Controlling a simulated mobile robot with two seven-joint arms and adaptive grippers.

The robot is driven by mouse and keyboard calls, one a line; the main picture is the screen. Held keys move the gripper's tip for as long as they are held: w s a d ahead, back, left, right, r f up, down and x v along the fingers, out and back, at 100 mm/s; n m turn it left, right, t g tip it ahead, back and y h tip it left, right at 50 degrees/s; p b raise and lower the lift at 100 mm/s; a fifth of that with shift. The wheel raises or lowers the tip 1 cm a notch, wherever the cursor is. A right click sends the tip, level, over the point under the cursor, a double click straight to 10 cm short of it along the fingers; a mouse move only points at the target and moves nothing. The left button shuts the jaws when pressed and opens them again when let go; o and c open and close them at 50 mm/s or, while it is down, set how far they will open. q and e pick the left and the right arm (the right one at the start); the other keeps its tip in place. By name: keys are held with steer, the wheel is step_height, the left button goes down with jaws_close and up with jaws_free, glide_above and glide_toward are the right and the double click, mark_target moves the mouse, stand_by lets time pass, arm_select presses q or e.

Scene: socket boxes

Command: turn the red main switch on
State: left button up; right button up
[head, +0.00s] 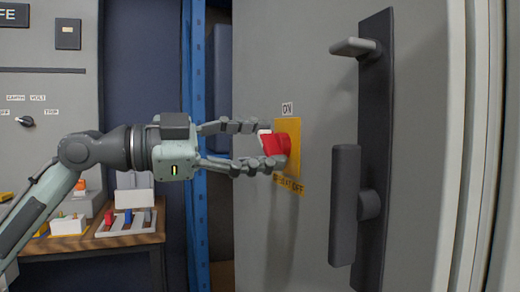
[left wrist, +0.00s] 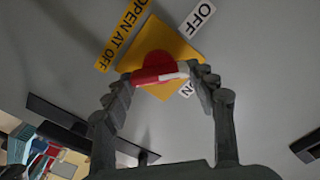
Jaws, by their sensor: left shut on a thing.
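The red main switch (head: 275,145) sits on a yellow plate (head: 293,129) on the grey cabinet door, with an ON label (head: 287,109) above the plate. My left gripper (head: 262,147) reaches in from the left, its fingers closed on the switch handle from above and below. In the left wrist view, the red handle (left wrist: 154,77) lies between the fingertips (left wrist: 165,78). Its white end points right, nearer the partly hidden ON label (left wrist: 187,89) than the OFF label (left wrist: 201,17). My right gripper is not seen.
A tall black door handle assembly (head: 373,120) with a projecting lever (head: 345,200) is right of the switch. A blue upright post (head: 197,225) stands behind my left gripper. At lower left, a wooden bench (head: 100,242) holds a tray with coloured items.

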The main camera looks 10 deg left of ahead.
arm_select(q)
steer(key=m+b, duration=0.1)
steer(key=m, duration=0.4)
steer(key=shift+f+m+b, duration=0.2)
steer(key=shift+m+b, duration=0.1)
steer(key=shift+b, duration=0.05)
steer(key=m+b, duration=0.1)
steer(key=m, duration=0.2)
steer(key=shift+m, duration=0.8)
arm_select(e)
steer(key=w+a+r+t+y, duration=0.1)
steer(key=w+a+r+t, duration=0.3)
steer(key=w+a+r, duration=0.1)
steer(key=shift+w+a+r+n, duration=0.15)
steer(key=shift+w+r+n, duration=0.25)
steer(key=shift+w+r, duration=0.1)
arm_select(q)
steer(key=o, duration=1.2)
steer(key=shift+c, duration=0.2)
steer(key=shift+s, duration=0.1)
steer(key=v, duration=1.2)
